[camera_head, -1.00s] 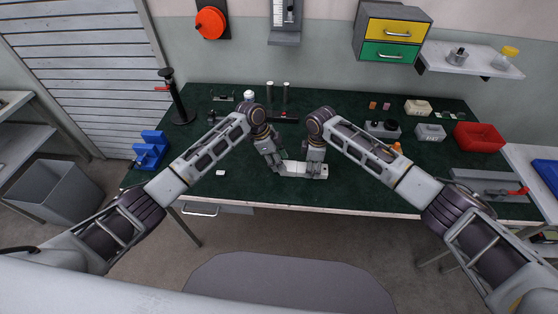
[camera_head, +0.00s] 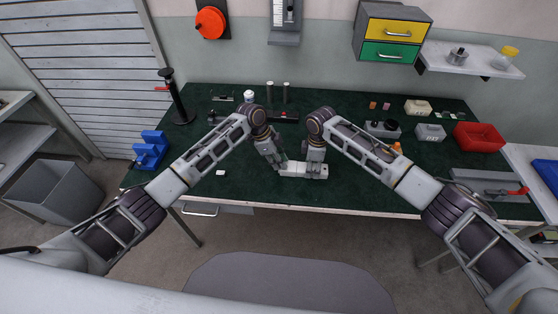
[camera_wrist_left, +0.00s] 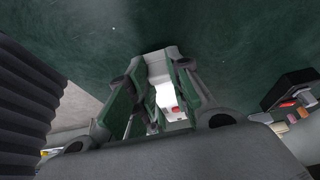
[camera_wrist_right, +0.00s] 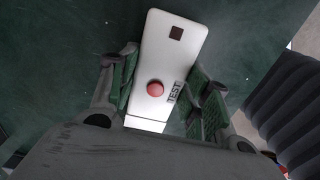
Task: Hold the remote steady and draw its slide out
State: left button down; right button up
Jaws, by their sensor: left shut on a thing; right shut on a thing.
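The white remote (camera_head: 302,170) lies on the green bench mat near its front edge. In the right wrist view its body (camera_wrist_right: 160,60) shows a dark square, a red button and a "TEST" label. A pale strip past a seam at its lower end (camera_wrist_right: 145,125) may be the slide. My right gripper (camera_head: 315,167) is shut across the remote's body, fingers on both sides; they also show in the right wrist view (camera_wrist_right: 162,75). My left gripper (camera_head: 281,165) is shut on the remote's left end. In the left wrist view its green-padded fingers (camera_wrist_left: 158,80) partly hide the pale part between them.
A small white piece (camera_head: 221,172) lies left on the mat. The mat around the remote is mostly clear.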

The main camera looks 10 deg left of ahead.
pick_arm(q)
jog(key=shift+a, duration=2.5)
jog(key=c, duration=1.3)
grip_release()
jog(key=shift+r, duration=0.15)
jog(key=shift+v, duration=5.85)
